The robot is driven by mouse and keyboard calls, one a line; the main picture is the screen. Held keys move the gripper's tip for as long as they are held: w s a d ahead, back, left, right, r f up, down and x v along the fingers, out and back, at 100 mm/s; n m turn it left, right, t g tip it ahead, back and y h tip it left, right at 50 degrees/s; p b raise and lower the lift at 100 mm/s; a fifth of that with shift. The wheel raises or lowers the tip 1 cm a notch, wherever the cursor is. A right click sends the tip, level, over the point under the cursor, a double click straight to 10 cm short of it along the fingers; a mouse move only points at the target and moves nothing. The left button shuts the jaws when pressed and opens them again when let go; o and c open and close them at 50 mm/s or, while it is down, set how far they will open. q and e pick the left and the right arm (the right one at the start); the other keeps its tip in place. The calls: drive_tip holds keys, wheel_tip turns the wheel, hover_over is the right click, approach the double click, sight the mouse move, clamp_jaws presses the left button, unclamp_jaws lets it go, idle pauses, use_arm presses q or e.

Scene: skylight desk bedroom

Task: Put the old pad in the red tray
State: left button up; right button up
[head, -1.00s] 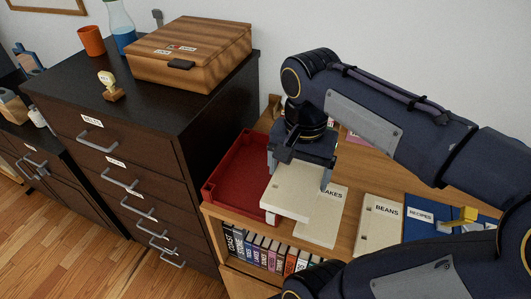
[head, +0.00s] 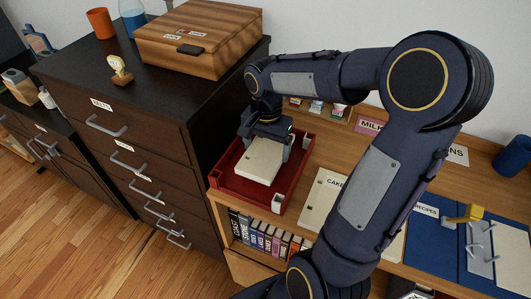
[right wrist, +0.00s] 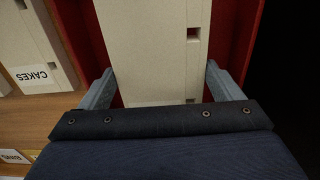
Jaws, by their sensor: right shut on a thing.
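The old pad (head: 262,158) is a cream block held in my right gripper (head: 265,148), whose two grey fingers stand on either side of it. In the head view the pad is within the outline of the red tray (head: 293,178), and I cannot tell whether it touches the tray floor. In the right wrist view the pad (right wrist: 155,50) runs between the fingers (right wrist: 162,90), with red tray surface (right wrist: 75,40) on both sides. The near part of the pad is hidden by the gripper body. My left gripper is not in view.
A CAKES pad (head: 322,200) lies right of the tray, partly behind my arm. A blue board (head: 420,240) and a blue cup (head: 514,156) are farther right. The dark drawer cabinet (head: 150,120) with a wooden box (head: 200,45) stands left. Books (head: 260,238) sit below.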

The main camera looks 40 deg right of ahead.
sight(266, 150)
drive_tip(key=shift+w+f, duration=0.2)
drive_tip(key=shift+f, duration=1.55)
drive_tip(key=shift+f+b, duration=0.2)
drive_tip(key=shift+b, duration=0.1)
drive_tip(key=o, duration=1)
drive_tip(key=shift+c, duration=0.2)
drive_tip(key=shift+r, duration=0.1)
wheel_tip(266, 150, up, 12)
drive_tip(key=shift+f+p, duration=0.1)
drive_tip(key=shift+p, duration=0.4)
drive_tip(key=shift+s+a+r, duration=0.15)
drive_tip(key=shift+r, duration=0.05)
drive_tip(key=s+a+f+n+t+y, duration=0.3)
drive_tip(key=s+a+f+n+t, duration=0.1)
drive_tip(key=s+a+n, duration=0.7)
drive_tip(key=s+t, duration=0.1)
drive_tip(key=s, duration=0.2)
drive_tip(key=shift+s+a+t+y, duration=0.2)
drive_tip(key=shift+s+t+y, duration=0.1)
drive_tip(key=shift+y, duration=0.1)
